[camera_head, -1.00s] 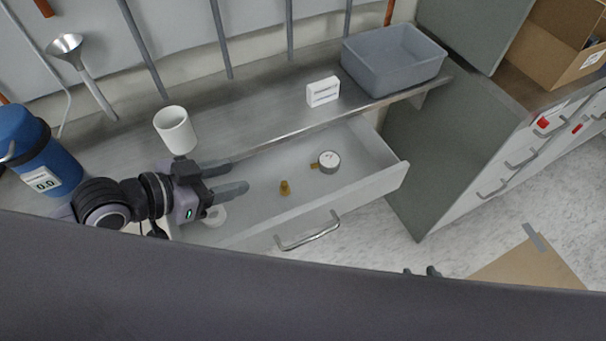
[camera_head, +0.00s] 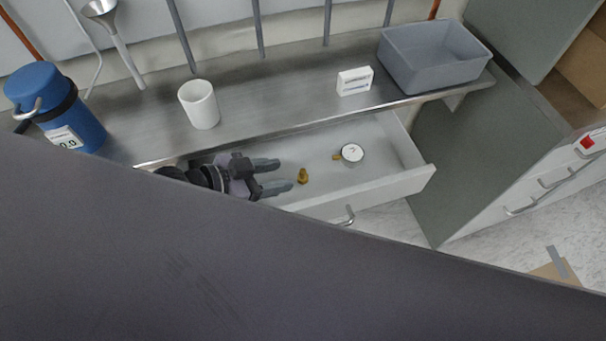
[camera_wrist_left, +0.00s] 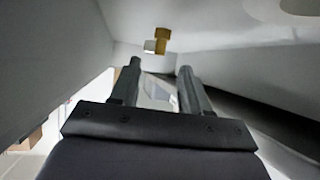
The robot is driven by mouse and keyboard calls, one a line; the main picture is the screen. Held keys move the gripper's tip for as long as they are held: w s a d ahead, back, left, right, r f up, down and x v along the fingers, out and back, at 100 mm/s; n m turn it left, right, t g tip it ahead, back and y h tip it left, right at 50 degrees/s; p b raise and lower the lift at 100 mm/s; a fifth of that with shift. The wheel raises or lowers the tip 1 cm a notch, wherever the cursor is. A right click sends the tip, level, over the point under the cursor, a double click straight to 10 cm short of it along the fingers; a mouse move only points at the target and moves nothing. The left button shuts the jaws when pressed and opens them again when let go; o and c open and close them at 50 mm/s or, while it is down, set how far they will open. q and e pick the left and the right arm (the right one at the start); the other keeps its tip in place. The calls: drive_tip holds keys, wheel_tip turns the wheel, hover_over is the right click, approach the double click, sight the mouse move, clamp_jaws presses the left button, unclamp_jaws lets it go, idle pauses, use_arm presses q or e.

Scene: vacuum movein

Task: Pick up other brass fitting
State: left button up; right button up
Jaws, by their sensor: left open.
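A small brass fitting (camera_head: 303,176) stands on the floor of the open drawer (camera_head: 385,187). My left gripper (camera_head: 287,174) is inside the drawer, open and empty, its fingers pointing right. Its fingertips are just left of the fitting and apart from it. In the left wrist view, a brass piece (camera_wrist_left: 162,38) shows beyond the open left fingers (camera_wrist_left: 160,67), about in line with the gap. A round gauge (camera_head: 352,152) with a brass stem lies farther right in the drawer. My right gripper is not in view.
The metal counter behind the drawer holds a white cup (camera_head: 199,104), a small white box (camera_head: 354,81), a grey bin (camera_head: 432,58) and a blue container (camera_head: 62,108). A dark foreground surface hides the lower picture.

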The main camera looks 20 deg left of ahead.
sight(300, 173)
use_arm(q)
drive_tip(key=shift+x, duration=2.95)
clamp_jaws()
